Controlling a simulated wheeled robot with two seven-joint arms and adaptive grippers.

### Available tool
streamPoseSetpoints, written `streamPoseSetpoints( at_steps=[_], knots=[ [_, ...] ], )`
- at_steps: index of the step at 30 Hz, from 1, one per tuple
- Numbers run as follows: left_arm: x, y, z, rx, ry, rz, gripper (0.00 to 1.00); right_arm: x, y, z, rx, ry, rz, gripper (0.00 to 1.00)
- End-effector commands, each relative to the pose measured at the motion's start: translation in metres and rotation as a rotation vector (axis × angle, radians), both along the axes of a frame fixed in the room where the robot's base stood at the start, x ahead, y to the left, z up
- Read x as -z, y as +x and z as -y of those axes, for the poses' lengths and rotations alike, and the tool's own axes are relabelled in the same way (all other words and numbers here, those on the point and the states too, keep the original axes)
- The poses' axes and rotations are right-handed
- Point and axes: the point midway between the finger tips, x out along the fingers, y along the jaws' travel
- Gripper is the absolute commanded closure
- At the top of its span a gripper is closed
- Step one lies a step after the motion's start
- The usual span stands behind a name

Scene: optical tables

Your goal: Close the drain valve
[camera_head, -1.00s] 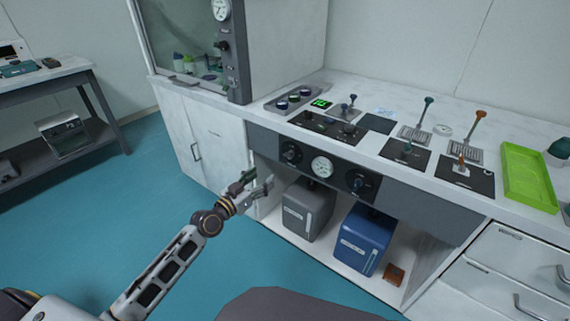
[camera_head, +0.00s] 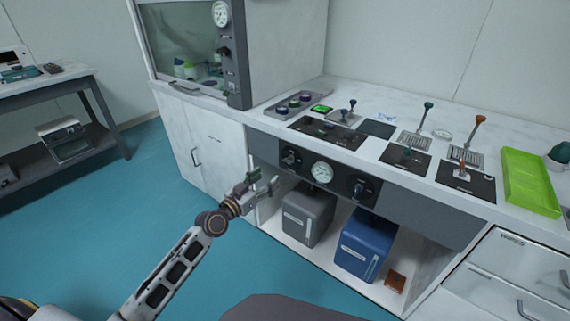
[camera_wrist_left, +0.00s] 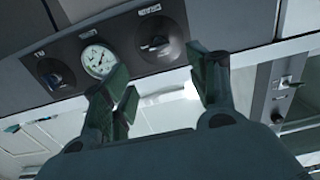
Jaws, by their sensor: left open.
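A dark front panel under the bench top carries two black valve knobs, the left knob (camera_head: 291,157) and the right knob (camera_head: 362,188), with a round white gauge (camera_head: 322,172) between them. My left gripper (camera_head: 265,184) is open and empty, below and left of the left knob. In the left wrist view, the open fingers (camera_wrist_left: 165,80) have green pads and stand apart below the panel.
Below the panel, an open bay holds a grey canister (camera_head: 307,214) and a blue canister (camera_head: 366,245). A cabinet door (camera_head: 212,150) is left of the bay, drawers (camera_head: 500,265) right. The bench top bears small levers and a green tray (camera_head: 530,180). The floor left is clear.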

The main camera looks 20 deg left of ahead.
Motion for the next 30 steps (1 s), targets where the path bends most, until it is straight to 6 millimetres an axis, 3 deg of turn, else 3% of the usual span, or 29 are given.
streamPoseSetpoints(
  at_steps=[30],
  knots=[
    [-0.001,0.078,0.029,0.000,-0.002,0.002,0.41,-0.009,-0.001,-0.002,-0.001,0.009,0.013,0.60]
  ],
)
